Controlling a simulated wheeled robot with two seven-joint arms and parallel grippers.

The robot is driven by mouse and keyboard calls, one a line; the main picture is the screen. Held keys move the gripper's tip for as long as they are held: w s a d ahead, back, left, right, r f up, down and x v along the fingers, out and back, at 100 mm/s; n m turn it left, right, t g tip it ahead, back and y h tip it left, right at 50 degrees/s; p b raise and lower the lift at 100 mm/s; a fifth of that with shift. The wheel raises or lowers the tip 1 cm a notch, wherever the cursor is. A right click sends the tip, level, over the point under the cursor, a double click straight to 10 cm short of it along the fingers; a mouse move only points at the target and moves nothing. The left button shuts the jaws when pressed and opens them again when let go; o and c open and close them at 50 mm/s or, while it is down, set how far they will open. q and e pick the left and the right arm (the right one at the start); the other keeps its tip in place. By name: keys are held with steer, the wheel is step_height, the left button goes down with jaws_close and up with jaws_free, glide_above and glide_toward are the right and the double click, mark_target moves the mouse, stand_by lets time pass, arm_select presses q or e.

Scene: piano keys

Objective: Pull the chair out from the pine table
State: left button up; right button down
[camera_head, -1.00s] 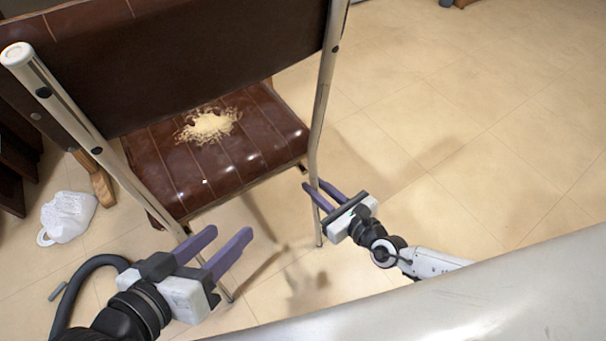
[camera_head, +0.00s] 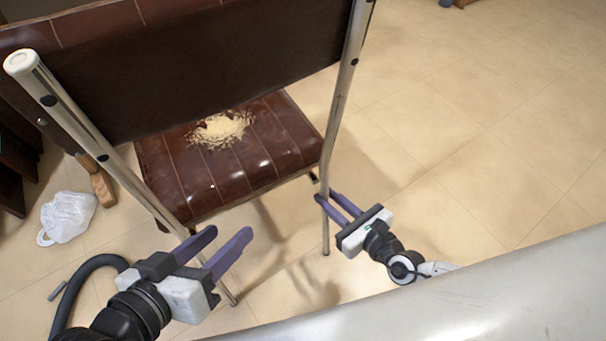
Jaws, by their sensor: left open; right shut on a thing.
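The chair (camera_head: 235,165) has a brown leather seat, a dark backrest and metal tube posts, and its back faces me. My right gripper (camera_head: 327,197) is shut on the chair's right post, below seat height. My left gripper (camera_head: 229,233) is open beside the lower left post; I cannot tell whether the post is between its fingers.
Pale crumbs or shavings (camera_head: 222,129) lie on the seat. A white bag (camera_head: 68,216) lies on the floor at left, near dark wooden furniture (camera_head: 12,165). A grey surface (camera_head: 450,298) crosses the lower right. The tiled floor (camera_head: 500,130) at right is clear.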

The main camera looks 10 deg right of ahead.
steer(key=shift+s+d+f, duration=0.25)
steer(key=shift+f, duration=0.1)
steer(key=c, duration=1.8)
jaws_free()
steer(key=o, duration=0.4)
steer(key=shift+r, duration=0.1)
steer(key=shift+c, duration=0.2)
steer(key=shift+o, duration=0.4)
steer(key=shift+w+a+r, duration=0.1)
steer(key=shift+a, duration=0.05)
steer(key=f+v, duration=0.2)
steer(key=v, duration=0.7)
steer(key=shift+s, duration=0.5)
